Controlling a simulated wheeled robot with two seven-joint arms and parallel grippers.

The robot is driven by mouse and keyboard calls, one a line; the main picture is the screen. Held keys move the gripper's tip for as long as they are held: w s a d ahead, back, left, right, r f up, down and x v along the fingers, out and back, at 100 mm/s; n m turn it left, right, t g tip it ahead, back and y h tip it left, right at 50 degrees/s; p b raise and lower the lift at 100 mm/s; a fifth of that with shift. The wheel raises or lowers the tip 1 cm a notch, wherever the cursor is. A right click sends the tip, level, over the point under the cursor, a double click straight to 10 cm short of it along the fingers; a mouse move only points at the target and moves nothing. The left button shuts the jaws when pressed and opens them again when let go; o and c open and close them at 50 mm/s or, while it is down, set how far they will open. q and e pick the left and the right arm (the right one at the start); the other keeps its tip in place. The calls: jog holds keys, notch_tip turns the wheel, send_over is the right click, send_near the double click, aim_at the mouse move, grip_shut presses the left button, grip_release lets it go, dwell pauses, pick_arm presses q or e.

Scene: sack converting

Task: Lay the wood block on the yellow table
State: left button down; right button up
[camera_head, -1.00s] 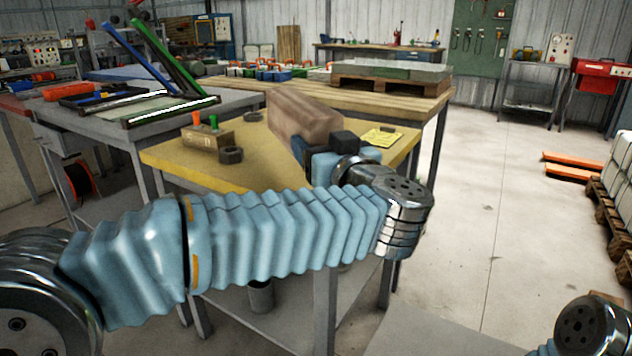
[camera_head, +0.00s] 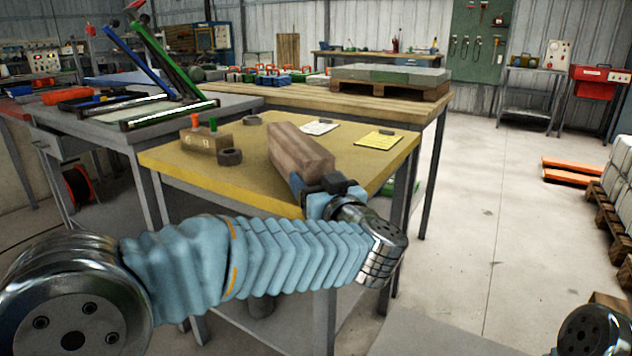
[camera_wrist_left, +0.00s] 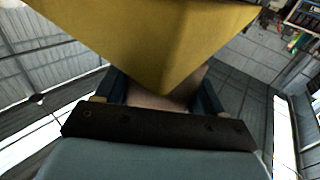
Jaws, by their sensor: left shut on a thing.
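The wood block (camera_head: 300,152) is a long brown bar, low over the middle of the yellow table (camera_head: 215,180). My left gripper (camera_head: 316,184) is shut on its near end, at the table's front edge. I cannot tell whether the block's underside touches the tabletop. In the left wrist view the block (camera_wrist_left: 155,100) shows only as a small part between the fingers (camera_wrist_left: 158,92), mostly hidden behind the yellow table (camera_wrist_left: 160,35). The right gripper is out of view; only part of my right arm shows at the bottom right.
On the yellow table, a wooden holder (camera_head: 203,141) with coloured pegs and dark rings (camera_head: 230,157) stand left of the block. A white sheet (camera_head: 318,127) and a yellow note (camera_head: 379,139) lie behind and right of it. The table's front left is bare.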

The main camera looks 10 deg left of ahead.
pick_arm(q)
jog(key=shift+c, duration=0.6)
grip_release()
jog(key=shift+r, duration=0.1)
jog(key=v, duration=1.2)
